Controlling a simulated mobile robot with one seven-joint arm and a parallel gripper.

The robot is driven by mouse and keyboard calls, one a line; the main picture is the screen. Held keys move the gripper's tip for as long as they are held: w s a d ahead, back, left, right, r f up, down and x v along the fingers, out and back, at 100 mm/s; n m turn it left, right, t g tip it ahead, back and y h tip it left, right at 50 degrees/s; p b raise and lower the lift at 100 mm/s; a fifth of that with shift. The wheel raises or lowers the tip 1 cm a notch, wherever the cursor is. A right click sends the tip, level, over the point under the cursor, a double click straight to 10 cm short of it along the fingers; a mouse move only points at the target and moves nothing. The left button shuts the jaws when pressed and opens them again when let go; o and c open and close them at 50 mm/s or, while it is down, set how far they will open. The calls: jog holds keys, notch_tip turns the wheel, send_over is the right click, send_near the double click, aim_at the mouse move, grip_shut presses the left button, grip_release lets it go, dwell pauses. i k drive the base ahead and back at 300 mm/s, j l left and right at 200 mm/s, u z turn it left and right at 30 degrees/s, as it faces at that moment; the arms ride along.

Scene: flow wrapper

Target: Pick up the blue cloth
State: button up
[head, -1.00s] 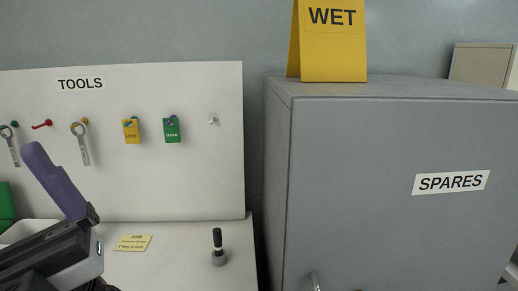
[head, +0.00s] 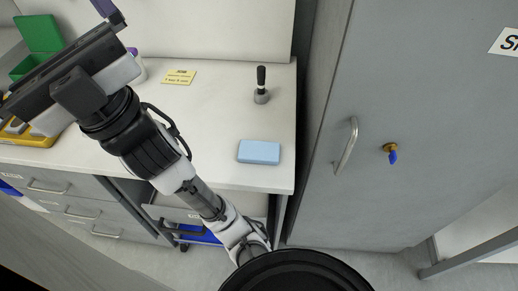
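The blue cloth (head: 259,151) is a light blue, flat, block-like folded pad. It lies on the white worktop near its front right corner, in the head view. My gripper (head: 66,72) is at the upper left of the view, above the worktop and well to the left of the cloth, not touching it. One purple finger shows at the right end of its black body, so it looks open. The other finger is hidden, and I see nothing held.
A black-handled stamp-like tool (head: 261,86) stands behind the cloth. A yellow note (head: 179,77) lies to its left, and a green open box (head: 38,45) is at far left. A grey cabinet (head: 400,120) stands right of the worktop. A drawer below (head: 165,212) is partly open.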

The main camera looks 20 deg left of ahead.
aim_at(268, 153)
jog(key=k+j+z, duration=0.15)
jog(key=j, duration=0.3)
jog(key=k+j+z, duration=0.1)
jog(key=j, duration=0.3)
jog(key=k+j+z, duration=0.15)
jog(key=j, duration=0.25)
jog(key=k+j+z, duration=0.1)
jog(key=k+j, duration=0.2)
jog(key=k+j+z, duration=0.15)
jog(key=j, duration=0.25)
jog(key=i+j, duration=0.1)
jog(key=i, duration=0.35)
